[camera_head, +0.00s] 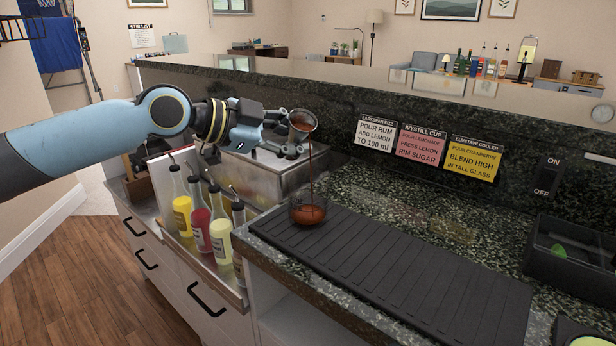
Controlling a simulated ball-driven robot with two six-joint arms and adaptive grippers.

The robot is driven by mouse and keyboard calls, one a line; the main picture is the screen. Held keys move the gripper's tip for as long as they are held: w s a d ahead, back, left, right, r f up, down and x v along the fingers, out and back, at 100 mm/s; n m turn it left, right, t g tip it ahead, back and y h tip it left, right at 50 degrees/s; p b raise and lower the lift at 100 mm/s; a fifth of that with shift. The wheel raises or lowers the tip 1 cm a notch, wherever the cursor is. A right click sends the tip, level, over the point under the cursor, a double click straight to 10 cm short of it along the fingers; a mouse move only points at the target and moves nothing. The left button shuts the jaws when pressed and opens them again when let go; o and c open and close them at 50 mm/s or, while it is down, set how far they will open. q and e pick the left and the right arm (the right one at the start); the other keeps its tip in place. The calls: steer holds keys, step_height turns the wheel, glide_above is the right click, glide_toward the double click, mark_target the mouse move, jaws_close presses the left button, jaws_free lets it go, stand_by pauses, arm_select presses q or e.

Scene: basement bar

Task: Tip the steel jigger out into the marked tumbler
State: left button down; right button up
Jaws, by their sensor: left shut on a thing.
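My left gripper (285,135) is shut on the steel jigger (303,121), which is held tilted above the bar mat. A thin stream of brown-red liquid falls from the jigger into the tumbler (308,209). The tumbler is a low clear glass standing upright on the left end of the dark ribbed mat (400,265). It holds some brown-red liquid. Any mark on the tumbler is too small to make out. My right gripper does not show.
Several bottles with pour spouts (201,215) stand in a rail left of the counter. Three recipe cards (422,145) are on the back ledge. A black caddy (570,255) sits at the right. The middle and right of the mat are clear.

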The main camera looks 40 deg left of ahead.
arm_select(q)
steer(key=shift+f, duration=0.2)
steer(key=shift+r+m, duration=0.1)
steer(key=shift+m, duration=0.2)
steer(key=shift+a+r+m+y+p, duration=0.1)
steer(key=shift+r+m+y+p, duration=0.25)
steer(key=shift+p, duration=0.4)
steer(key=shift+w+a+f+m+t+y, duration=0.1)
steer(key=shift+f+m+t+y, duration=0.35)
steer(key=shift+m, duration=0.2)
stand_by(0.7)
steer(key=shift+r+m+y+p, duration=0.3)
steer(key=shift+r+m+p, duration=0.2)
steer(key=shift+m+p, duration=0.15)
stand_by(0.6)
steer(key=shift+f+m+t+y, duration=0.35)
steer(key=shift+m+t, duration=0.1)
steer(key=shift+m, duration=0.1)
stand_by(0.6)
steer(key=shift+f+b, duration=0.15)
steer(key=shift+b, duration=0.2)
